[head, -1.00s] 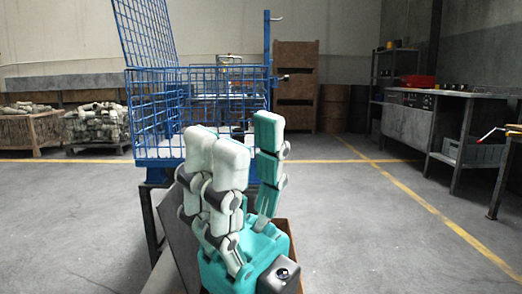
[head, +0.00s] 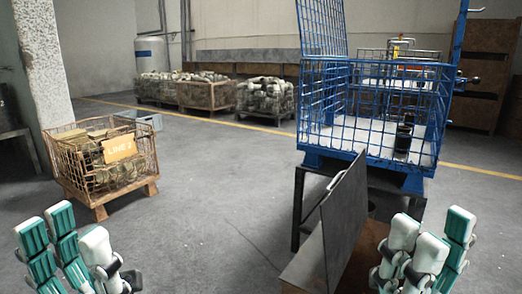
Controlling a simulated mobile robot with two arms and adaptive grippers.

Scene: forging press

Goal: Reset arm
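My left gripper (head: 76,226) is at the bottom left of the head view. Its white and teal fingers point up and stand apart, with nothing between them. My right gripper (head: 442,228) is at the bottom right, in front of the blue cage's stand. Its fingers also point up with a gap, and I see nothing held. The palms and most of both arms are cut off by the lower picture edge.
A blue wire cage (head: 376,119) stands on a dark stand. A grey tilted plate (head: 345,215) rises beside my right gripper. A rusty wire crate marked "LINE 2" (head: 75,176) stands at left. Open floor (head: 215,185) lies between crate and stand.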

